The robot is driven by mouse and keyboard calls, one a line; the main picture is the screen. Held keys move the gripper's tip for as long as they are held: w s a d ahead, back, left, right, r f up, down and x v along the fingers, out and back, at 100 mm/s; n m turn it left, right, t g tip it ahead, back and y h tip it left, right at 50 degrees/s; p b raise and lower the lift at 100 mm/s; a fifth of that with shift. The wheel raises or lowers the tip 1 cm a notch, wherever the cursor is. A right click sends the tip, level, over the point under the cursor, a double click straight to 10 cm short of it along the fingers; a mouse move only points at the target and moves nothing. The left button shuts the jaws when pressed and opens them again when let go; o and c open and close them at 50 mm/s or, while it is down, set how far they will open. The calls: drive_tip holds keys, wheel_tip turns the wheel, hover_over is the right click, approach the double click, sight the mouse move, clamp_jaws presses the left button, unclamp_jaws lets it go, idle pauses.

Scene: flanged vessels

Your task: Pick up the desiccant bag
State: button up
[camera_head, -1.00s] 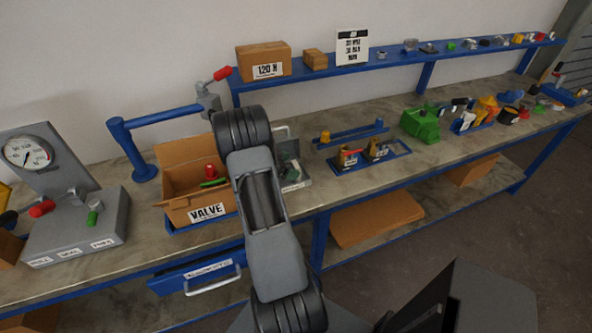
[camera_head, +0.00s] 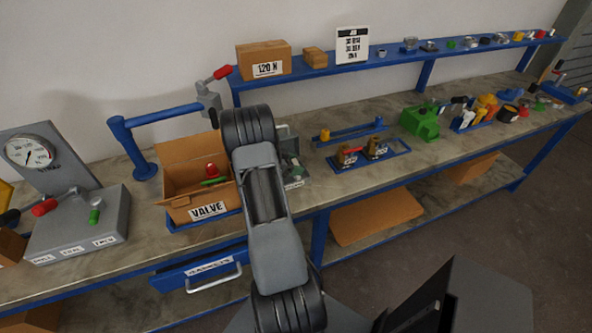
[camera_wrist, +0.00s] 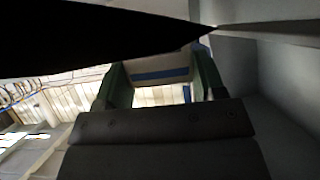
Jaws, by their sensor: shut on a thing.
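In the wrist view, my gripper (camera_wrist: 160,88) has its two green fingers on either side of a pale thing with a blue band, which I take to be the desiccant bag (camera_wrist: 160,66). The gripper is shut on it. A large black shape hides the upper part of that view, so only a portion of the bag shows. In the head view my own arm hides the gripper, and I cannot make out the bag there.
An open cardboard box labelled VALVE (camera_head: 208,211) stands on the bench (camera_head: 140,232), left of my arm. A gauge panel (camera_head: 78,225) is at far left. Blue trays with fittings (camera_head: 362,155) and a green vessel (camera_head: 420,121) stand to the right. A blue shelf (camera_head: 400,56) runs behind.

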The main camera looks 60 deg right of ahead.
drive_tip(key=shift+c, duration=0.5)
drive_tip(key=shift+r, duration=0.1)
